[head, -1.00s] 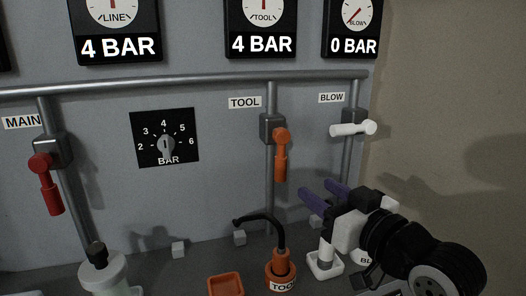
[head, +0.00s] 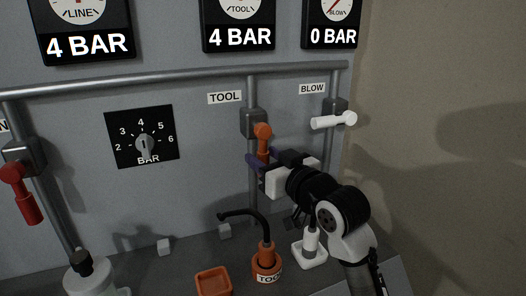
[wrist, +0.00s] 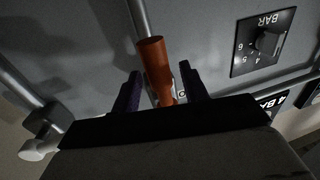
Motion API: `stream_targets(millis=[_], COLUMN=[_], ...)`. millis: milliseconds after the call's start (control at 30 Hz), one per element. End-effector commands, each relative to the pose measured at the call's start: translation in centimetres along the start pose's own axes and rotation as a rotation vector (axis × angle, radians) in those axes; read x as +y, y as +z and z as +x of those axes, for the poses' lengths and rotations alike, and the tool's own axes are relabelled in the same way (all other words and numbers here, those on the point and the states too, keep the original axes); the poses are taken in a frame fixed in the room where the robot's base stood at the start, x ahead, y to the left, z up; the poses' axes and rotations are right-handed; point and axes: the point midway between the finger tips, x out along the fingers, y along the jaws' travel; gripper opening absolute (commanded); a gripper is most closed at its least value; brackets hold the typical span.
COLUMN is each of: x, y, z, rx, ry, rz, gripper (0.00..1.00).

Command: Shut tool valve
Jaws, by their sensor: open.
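The tool valve's orange handle (head: 262,139) hangs down along its vertical pipe, below the grey valve body (head: 253,122) and beside the TOOL label (head: 225,97). My gripper (head: 255,165) is at the lower part of this handle in the head view and partly hides it. In the wrist view the orange handle (wrist: 155,65) stands between my two purple fingers (wrist: 160,88), with a gap on each side. My gripper is open and not closed on the handle. The tool gauge (head: 239,24) reads 4 BAR.
The white blow valve handle (head: 333,121) points sideways at right. The red main valve handle (head: 22,195) hangs down at left. A BAR dial (head: 142,137) is on the panel. An orange tray (head: 213,283), an orange TOOL holder with a black hose (head: 266,262) and a white holder (head: 310,252) stand below.

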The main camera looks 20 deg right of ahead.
Motion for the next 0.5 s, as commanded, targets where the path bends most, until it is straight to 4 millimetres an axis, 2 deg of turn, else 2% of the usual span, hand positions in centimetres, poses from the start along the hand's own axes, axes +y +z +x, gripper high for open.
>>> stream_targets(millis=[133, 433, 500], x=[0.00, -0.01, -0.01], y=[-0.02, 0.05, 0.04], z=[1.02, 1.20, 1.19], rx=[-0.001, 0.000, 0.000], ry=[0.000, 0.000, 0.000], rz=[0.000, -0.001, -0.001], gripper=[0.44, 0.44, 0.35])
